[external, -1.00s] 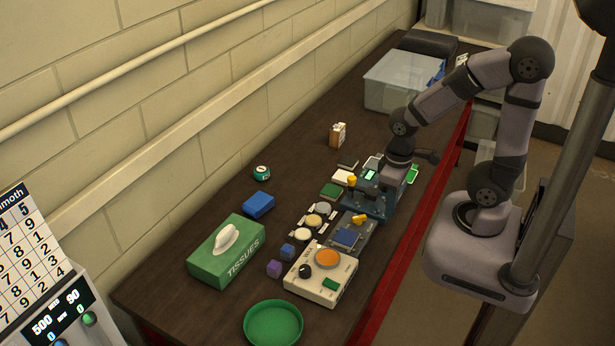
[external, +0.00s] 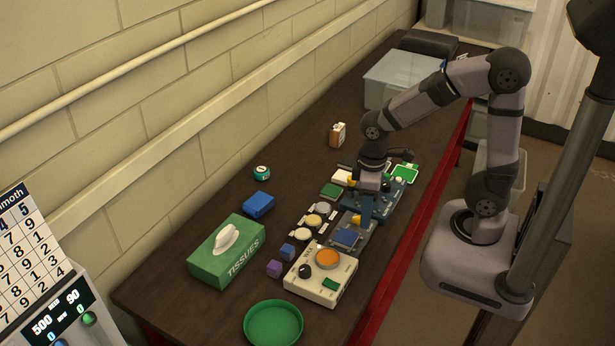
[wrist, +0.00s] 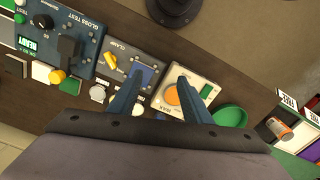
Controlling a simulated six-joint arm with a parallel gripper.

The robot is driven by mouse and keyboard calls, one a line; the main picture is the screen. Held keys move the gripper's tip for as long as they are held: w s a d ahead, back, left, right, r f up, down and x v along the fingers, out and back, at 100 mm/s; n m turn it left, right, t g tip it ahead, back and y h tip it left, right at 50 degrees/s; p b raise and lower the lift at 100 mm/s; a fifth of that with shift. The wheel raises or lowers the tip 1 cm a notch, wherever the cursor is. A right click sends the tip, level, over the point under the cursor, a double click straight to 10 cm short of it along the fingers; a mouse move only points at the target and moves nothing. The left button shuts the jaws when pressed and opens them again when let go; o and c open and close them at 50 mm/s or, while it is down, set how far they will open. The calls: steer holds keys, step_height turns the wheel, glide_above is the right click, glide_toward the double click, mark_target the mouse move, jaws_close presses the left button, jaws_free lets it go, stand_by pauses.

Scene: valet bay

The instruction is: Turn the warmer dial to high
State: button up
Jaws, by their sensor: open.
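The warmer (external: 292,288) is a cream box with an orange disc (external: 327,258), a green block (external: 330,284) and a black dial (external: 305,271) on its top, near the front of the bench. My gripper (external: 367,212) is open and points down, behind the warmer and above the clamp unit. In the wrist view the warmer (wrist: 204,78) lies around my right finger, with the orange disc (wrist: 172,96) between the fingers. My right finger seems to hide the dial there. I cannot read the dial's setting.
The grey clamp unit (wrist: 122,57) with a blue pad stands beside the warmer. The blue gloss tester (wrist: 85,58) is beyond it. A green tray (external: 273,325), tissue box (external: 228,252) and small cubes (external: 288,251) surround the warmer. Round tins (external: 314,221) line the clamp's left.

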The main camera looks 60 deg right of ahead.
steer(key=w+a+f+n+b, duration=0.35)
steer(key=w+a+n, duration=0.3)
steer(key=a, duration=0.25)
steer(key=n+b, duration=0.3)
steer(key=n, duration=0.1)
glide_above(305, 268)
steer(key=shift+a+f+m, duration=0.1)
steer(key=shift+f+m, duration=0.15)
steer(key=shift+f, duration=0.05)
steer(key=shift+f+p, duration=0.9)
steer(key=shift+f, duration=2.75)
steer(key=c, duration=1)
